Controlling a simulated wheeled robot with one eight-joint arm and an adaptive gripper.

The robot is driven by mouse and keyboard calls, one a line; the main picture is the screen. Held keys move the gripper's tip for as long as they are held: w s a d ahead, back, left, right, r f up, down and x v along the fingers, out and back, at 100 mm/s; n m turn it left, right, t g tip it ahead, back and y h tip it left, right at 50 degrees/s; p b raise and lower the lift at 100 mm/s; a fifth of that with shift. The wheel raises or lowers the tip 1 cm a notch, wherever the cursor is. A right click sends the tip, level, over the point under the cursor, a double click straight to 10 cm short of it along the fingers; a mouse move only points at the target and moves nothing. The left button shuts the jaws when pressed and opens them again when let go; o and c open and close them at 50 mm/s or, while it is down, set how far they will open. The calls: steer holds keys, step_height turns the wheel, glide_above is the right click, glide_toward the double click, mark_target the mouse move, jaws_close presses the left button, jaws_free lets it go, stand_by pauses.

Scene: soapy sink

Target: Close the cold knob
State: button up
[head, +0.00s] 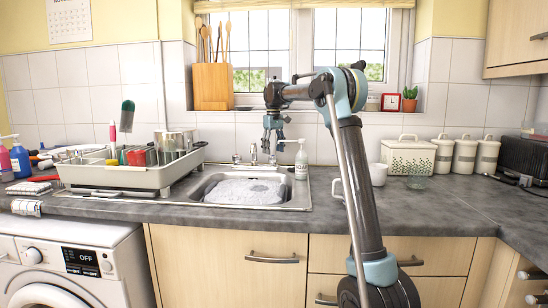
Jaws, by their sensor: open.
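The sink (300,192) is set in the grey counter and its basin holds white foam. A chrome faucet (253,152) stands at its back edge. One small knob (236,158) is left of the faucet and another small knob (272,159) is right of it. I cannot tell which is the cold knob, or how far either is turned. My gripper (273,146) is open and empty, pointing down over the right knob. Its fingertips appear just above that knob; contact cannot be told at this size.
A soap bottle (301,160) stands close to the right of my gripper. A dish rack (115,176) with dishes and cutlery is on the left. A white mug (378,174) and several canisters (464,156) stand on the right. The right counter front is clear.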

mark_target(274, 156)
step_height(274, 156, up, 8)
steer(key=shift+r, duration=0.25)
steer(key=shift+w, duration=0.1)
stand_by(0.4)
